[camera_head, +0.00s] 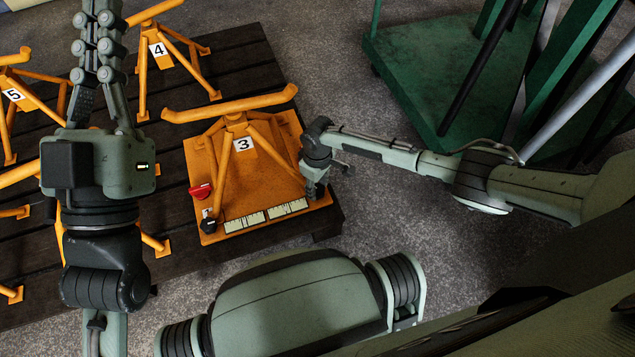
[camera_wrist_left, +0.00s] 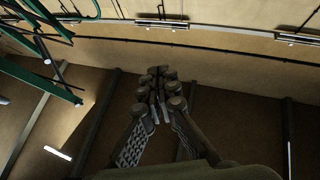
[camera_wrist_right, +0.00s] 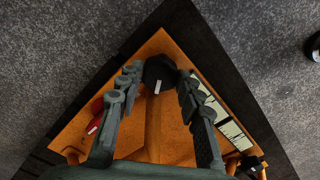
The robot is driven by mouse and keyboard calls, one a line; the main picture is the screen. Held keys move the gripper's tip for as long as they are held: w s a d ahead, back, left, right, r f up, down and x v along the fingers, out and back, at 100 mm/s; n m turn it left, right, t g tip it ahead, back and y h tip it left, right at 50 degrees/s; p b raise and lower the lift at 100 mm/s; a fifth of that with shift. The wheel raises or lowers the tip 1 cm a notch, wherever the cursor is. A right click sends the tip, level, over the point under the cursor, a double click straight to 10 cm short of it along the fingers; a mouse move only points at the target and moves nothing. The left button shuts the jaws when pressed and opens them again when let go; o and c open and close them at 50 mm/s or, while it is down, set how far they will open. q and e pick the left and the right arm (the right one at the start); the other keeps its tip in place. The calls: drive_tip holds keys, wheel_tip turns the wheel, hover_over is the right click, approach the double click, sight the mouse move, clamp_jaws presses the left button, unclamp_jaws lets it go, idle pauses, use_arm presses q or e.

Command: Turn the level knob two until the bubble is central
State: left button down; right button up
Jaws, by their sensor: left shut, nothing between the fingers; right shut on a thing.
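The orange base plate (camera_head: 262,195) carries the stand marked 3 (camera_head: 242,144). Two pale strips with dark marks, apparently the level scales (camera_head: 244,221) (camera_head: 288,208), lie along its front edge; I cannot make out a bubble. My right gripper (camera_head: 314,188) points down at the plate's right corner. In the right wrist view, its fingers (camera_wrist_right: 160,70) are shut around a black knob with a white mark (camera_wrist_right: 159,73); the knob's number is not readable. Another black knob (camera_head: 208,226) is at the front left corner. My left gripper (camera_head: 98,20) is shut and empty, raised at the left.
A red knob (camera_head: 199,191) is at the plate's left edge. Other orange stands, marked 4 (camera_head: 158,49) and 5 (camera_head: 13,95), share the dark slatted platform (camera_head: 238,62). A green trolley (camera_head: 425,75) stands at the upper right. Grey floor (camera_head: 330,60) lies between.

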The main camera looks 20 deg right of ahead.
sight(317, 189)
drive_tip(key=shift+n, duration=0.8)
drive_tip(key=shift+s, duration=0.1)
drive_tip(key=o, duration=1.2)
drive_tip(key=shift+c, duration=0.2)
wheel_tip(317, 189, up, 12)
